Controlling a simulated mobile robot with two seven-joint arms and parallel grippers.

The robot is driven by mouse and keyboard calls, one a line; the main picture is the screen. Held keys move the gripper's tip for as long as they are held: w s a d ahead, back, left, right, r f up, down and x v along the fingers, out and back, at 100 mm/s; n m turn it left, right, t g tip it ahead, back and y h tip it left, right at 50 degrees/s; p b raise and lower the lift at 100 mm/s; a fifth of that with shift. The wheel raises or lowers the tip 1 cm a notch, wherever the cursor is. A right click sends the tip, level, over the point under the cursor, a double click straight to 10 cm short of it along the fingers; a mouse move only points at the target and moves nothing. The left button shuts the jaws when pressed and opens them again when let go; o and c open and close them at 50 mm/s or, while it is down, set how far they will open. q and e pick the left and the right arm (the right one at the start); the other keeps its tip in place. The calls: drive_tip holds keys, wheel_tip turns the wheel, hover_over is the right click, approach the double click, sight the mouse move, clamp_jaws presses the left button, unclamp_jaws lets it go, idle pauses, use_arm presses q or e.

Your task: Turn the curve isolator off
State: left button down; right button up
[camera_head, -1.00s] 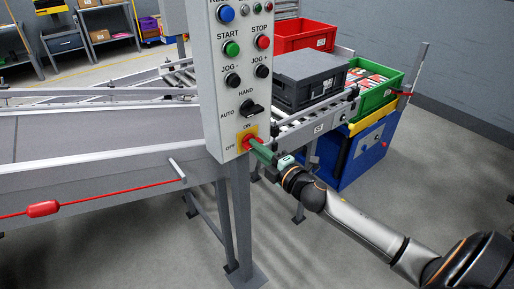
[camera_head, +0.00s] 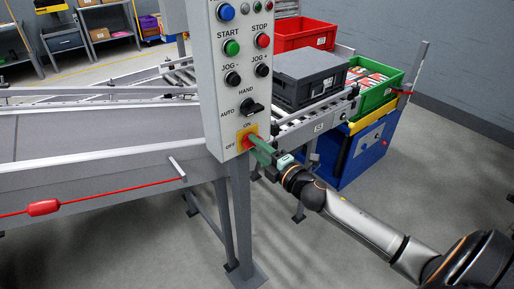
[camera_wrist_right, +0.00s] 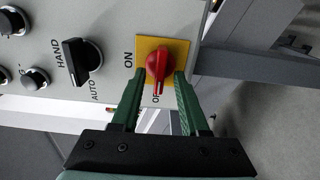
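The curve isolator is a red rotary knob (camera_head: 248,142) on a yellow plate (camera_head: 240,136), low on the grey control panel. In the right wrist view the knob (camera_wrist_right: 160,62) has its handle and white mark pointing to OFF, a quarter turn from the ON label. My right gripper (camera_head: 257,146) is at the knob. In the right wrist view its green fingers (camera_wrist_right: 162,78) are spread, one on each side of the handle, with visible gaps. Part of the OFF label is hidden by the handle. My left gripper is not in view.
The panel (camera_head: 232,80) carries several buttons and a black HAND/AUTO selector (camera_head: 250,107) just above the isolator. A conveyor (camera_head: 100,150) runs left, with a red pull cord (camera_head: 110,195). Behind the right arm are a grey crate (camera_head: 305,80) and a green crate (camera_head: 375,95).

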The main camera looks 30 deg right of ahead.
drive_tip(key=s+d+b, duration=0.1)
drive_tip(key=s, duration=1.1)
drive_tip(key=shift+s+b, duration=0.25)
drive_tip(key=shift+b, duration=0.15)
idle(0.3)
drive_tip(key=s+a+f+m+g+h, duration=0.1)
drive_tip(key=s+a+f+m+g, duration=0.15)
drive_tip(key=f+m, duration=0.45)
drive_tip(key=s+a+f+m+g+h, duration=0.1)
drive_tip(key=s+a+f+m+g, duration=0.15)
drive_tip(key=f, duration=0.75)
drive_tip(key=s+a+f+m+g+y, duration=0.2)
drive_tip(key=s+a+f+m, duration=0.5)
drive_tip(key=a+f, duration=0.4)
drive_tip(key=shift+s+a+m+g+y, duration=0.4)
drive_tip(key=shift+s+a+g, duration=0.4)
drive_tip(key=shift+s+a, duration=0.15)
